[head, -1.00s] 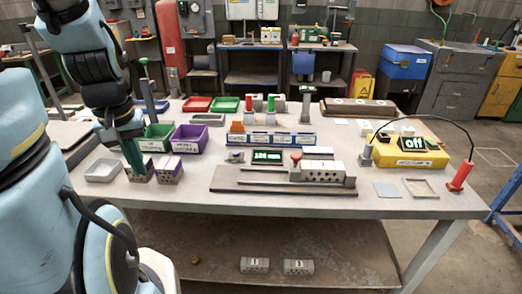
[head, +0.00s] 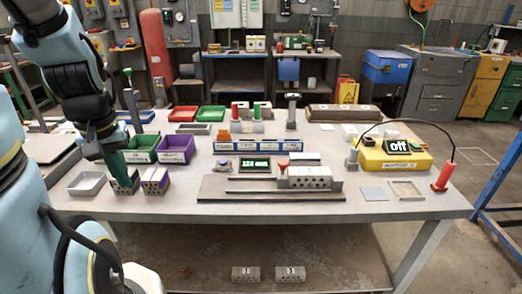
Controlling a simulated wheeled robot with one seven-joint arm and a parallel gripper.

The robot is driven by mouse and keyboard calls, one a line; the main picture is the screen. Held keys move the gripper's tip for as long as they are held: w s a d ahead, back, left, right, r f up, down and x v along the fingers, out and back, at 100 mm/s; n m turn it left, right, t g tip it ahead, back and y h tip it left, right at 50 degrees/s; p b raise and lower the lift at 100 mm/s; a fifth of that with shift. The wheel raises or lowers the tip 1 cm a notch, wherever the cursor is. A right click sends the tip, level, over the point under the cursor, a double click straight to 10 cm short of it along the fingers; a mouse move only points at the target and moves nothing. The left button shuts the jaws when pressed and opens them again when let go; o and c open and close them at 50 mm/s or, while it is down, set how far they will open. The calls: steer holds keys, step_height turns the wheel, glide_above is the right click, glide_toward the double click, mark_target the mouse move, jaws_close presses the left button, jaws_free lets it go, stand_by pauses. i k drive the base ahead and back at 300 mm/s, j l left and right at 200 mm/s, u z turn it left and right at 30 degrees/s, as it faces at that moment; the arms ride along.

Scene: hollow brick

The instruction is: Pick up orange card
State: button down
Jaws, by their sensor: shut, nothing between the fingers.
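The orange card (head: 223,136) stands upright at the left end of a long blue rack (head: 257,147) with white labels, in the middle of the table. Its lower part is hidden by the rack. My gripper (head: 121,177) has green fingers and points down at the left of the table. It is shut with nothing in it, well to the left of the orange card. Its tips are at a grey hollow brick (head: 126,187); I cannot tell whether they touch it.
A second hollow brick (head: 155,183), a grey tray (head: 87,184), a green bin (head: 143,149) and a purple bin (head: 176,150) surround my gripper. A long fixture (head: 270,193) lies in front of the rack. Red- and green-topped posts stand behind it.

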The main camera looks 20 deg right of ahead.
mark_target(223, 135)
steer(key=l+u, duration=0.3)
steer(key=l, duration=0.15)
steer(key=k+l+u, duration=0.3)
steer(key=l+u, duration=0.3)
steer(key=l, duration=0.25)
steer(key=k+l+u, duration=0.3)
steer(key=i+l, duration=0.05)
